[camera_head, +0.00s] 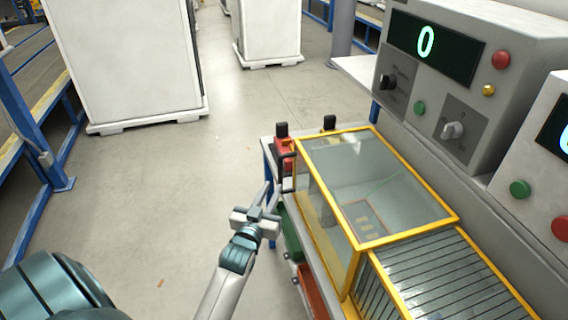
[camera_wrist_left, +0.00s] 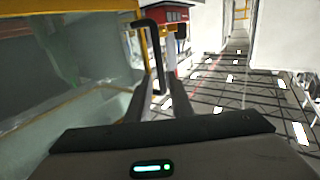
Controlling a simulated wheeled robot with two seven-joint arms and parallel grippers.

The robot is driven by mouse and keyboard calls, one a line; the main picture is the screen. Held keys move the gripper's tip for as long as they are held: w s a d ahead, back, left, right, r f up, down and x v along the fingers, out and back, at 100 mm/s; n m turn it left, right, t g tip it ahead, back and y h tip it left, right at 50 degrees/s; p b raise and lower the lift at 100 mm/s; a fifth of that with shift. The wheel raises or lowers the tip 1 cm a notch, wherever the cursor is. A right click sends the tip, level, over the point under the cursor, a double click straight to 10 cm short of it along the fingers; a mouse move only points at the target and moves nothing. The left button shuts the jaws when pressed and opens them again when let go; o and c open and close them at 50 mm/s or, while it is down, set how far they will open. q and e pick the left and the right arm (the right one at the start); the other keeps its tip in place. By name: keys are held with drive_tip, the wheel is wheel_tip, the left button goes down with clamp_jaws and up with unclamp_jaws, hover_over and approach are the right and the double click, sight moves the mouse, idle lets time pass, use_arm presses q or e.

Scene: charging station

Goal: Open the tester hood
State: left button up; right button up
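The tester hood (camera_head: 385,180) is a clear box with a yellow frame on the bench at the right, and it looks closed. Its black bar handle (camera_head: 283,172) is on the near-left side of the frame. In the left wrist view the handle (camera_wrist_left: 154,50) stands upright beside the yellow edge. My left gripper (camera_head: 271,190) is open and empty, just left of the handle. In the left wrist view the handle's lower end shows between the fingers (camera_wrist_left: 160,98), but I cannot tell whether it is inside the grip. My right gripper is not in view.
A ribbed yellow-framed section (camera_head: 450,275) adjoins the hood. Grey control boxes (camera_head: 455,75) with a green "0" display stand behind it. A red device (camera_head: 284,152) sits at the bench's far-left corner. Green (camera_head: 292,236) and red (camera_head: 312,290) bins are below.

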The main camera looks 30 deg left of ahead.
use_arm(q)
drive_tip(key=p+x, duration=0.2)
drive_tip(key=x, duration=1)
drive_tip(key=shift+w+p, duration=0.3)
drive_tip(key=shift+w, duration=0.1)
drive_tip(key=shift+a, duration=0.1)
drive_tip(key=shift+c, duration=0.7)
clamp_jaws()
